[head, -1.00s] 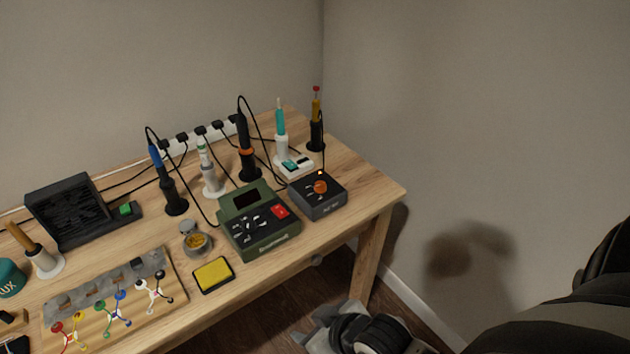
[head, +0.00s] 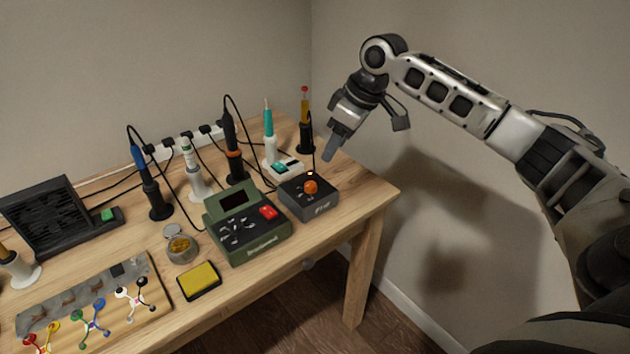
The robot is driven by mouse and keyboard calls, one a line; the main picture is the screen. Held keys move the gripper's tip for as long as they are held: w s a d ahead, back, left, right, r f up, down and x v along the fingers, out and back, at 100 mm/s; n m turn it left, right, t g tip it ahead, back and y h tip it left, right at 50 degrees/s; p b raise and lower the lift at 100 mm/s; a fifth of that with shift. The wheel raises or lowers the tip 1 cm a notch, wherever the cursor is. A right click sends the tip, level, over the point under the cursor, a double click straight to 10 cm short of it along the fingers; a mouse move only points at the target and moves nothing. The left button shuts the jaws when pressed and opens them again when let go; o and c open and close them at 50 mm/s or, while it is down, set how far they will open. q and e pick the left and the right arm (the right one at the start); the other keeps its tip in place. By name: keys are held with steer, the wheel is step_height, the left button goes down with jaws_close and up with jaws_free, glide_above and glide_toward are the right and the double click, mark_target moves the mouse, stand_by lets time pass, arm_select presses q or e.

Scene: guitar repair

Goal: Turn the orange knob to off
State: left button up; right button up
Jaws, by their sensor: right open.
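The orange knob (head: 310,187) sits on top of a small dark grey box (head: 312,206) near the right end of the wooden table. A small orange light glows just behind the knob. My right gripper (head: 366,136) is open and empty, above and to the right of the knob, near the table's right corner. It is apart from the knob. Its fingers point down, and one finger is closer to the box. My left gripper is not in view.
A green station (head: 246,222) with a red switch stands left of the box. Upright irons, including a teal one (head: 269,135) and a yellow one (head: 305,112), stand behind it with loose black cables. A yellow sponge (head: 199,280) lies in front. The table's (head: 362,192) right corner is bare.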

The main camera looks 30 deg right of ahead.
mark_target(312, 185)
steer(key=x, duration=0.8)
steer(key=w+d+x, duration=0.1)
steer(key=x, duration=0.4)
steer(key=shift+w, duration=0.15)
steer(key=c, duration=1)
